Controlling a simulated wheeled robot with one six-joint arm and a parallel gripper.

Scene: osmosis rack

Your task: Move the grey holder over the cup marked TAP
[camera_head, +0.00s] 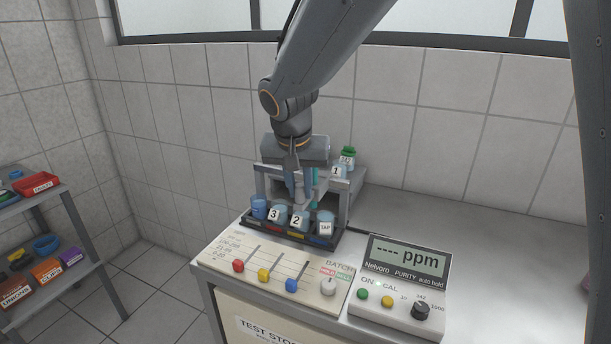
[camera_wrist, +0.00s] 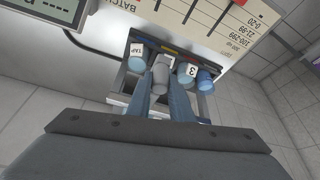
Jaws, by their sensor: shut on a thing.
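My gripper (camera_head: 300,180) points down over the cup rack and is shut on the grey holder (camera_wrist: 160,78), a small grey cylinder that also shows in the head view (camera_head: 299,193). Its two blue-grey fingers flank it in the wrist view. The cup marked TAP (camera_head: 325,224) stands at the right end of the row in the head view, and at the left in the wrist view (camera_wrist: 138,56). The holder appears above the cup marked 2 (camera_head: 297,221), left of TAP in the head view. It largely hides that cup in the wrist view.
The cup marked 3 (camera_head: 277,215) and a plain blue cup (camera_head: 259,208) share the dark rack. A grey frame (camera_head: 344,200) rises around the row. A slider panel (camera_head: 275,277) and a ppm meter (camera_head: 400,280) stand in front. The counter at right is clear.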

